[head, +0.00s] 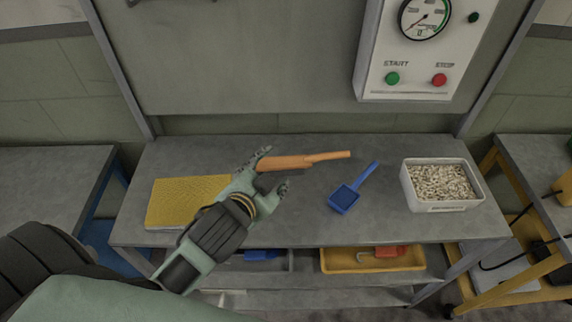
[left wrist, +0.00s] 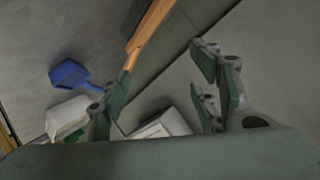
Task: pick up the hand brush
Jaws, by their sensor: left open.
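The hand brush (head: 312,160) has an orange-brown wooden body and handle with dark bristles below. It lies near the middle of the grey workbench, its handle pointing right. My left gripper (head: 270,173) is open and empty at the brush's left end in the head view, overlapping it there. In the left wrist view the brush (left wrist: 150,32) runs from the top edge down behind one finger of the gripper (left wrist: 165,85). I cannot tell whether finger and brush touch. My right gripper is not in view.
A blue dustpan (head: 345,197) lies right of the brush, and a white bin of pale pellets (head: 408,190) stands further right. A yellow mat (head: 170,203) lies at the left. A control box (head: 378,75) hangs above. A yellow tray (head: 340,262) sits on the lower shelf.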

